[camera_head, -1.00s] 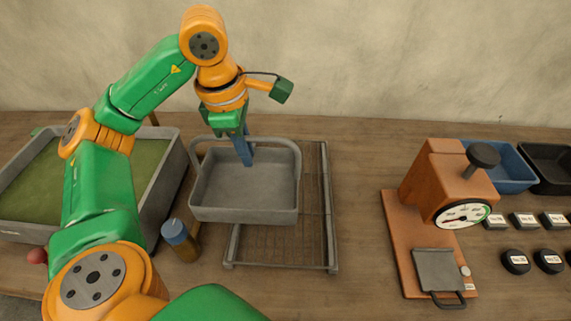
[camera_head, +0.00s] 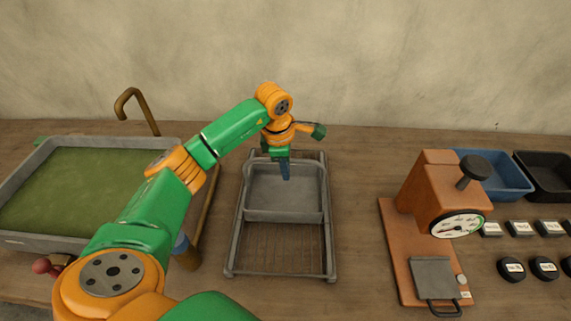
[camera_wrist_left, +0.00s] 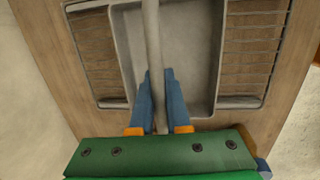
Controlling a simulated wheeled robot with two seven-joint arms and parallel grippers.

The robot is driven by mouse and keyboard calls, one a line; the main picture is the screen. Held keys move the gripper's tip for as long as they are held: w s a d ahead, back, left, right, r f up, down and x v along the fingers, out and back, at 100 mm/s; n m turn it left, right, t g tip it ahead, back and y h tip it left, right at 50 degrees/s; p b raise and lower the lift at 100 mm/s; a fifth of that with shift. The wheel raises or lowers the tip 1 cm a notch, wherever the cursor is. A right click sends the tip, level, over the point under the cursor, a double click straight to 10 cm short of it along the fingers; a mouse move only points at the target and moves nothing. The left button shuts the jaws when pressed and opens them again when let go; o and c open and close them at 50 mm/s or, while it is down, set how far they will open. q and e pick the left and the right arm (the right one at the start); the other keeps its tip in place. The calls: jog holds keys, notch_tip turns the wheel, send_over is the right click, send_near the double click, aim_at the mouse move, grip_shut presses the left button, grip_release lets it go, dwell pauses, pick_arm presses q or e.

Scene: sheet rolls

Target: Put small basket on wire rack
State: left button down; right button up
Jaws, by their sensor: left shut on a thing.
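The small basket (camera_head: 285,205) is a grey open tray with an overhead handle. In the head view it is over the far half of the wire rack (camera_head: 280,256), level and inside the rack's side rails. Whether it touches the rack or hovers just above it I cannot tell. My left gripper (camera_head: 285,178) is above the basket, shut on its handle. In the left wrist view the handle bar (camera_wrist_left: 153,60) runs between the blue fingertips of the left gripper (camera_wrist_left: 160,75), with rack wires on both sides of the basket. My right gripper is not in view.
A grey tub of green liquid (camera_head: 85,190) stands at the left, with a brown hooked stick (camera_head: 140,108) beside it. A brown press with a dial (camera_head: 435,215), blue and black bins and labelled dark pieces are at the right.

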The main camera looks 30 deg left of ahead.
pick_arm(q)
jog(key=shift+f, duration=0.3)
jog(key=c, duration=0.9)
grip_release()
jog(key=shift+r, duration=0.15)
notch_tip(320, 180, up, 12)
jog(key=s, duration=0.2)
jog(key=shift+a, duration=0.15)
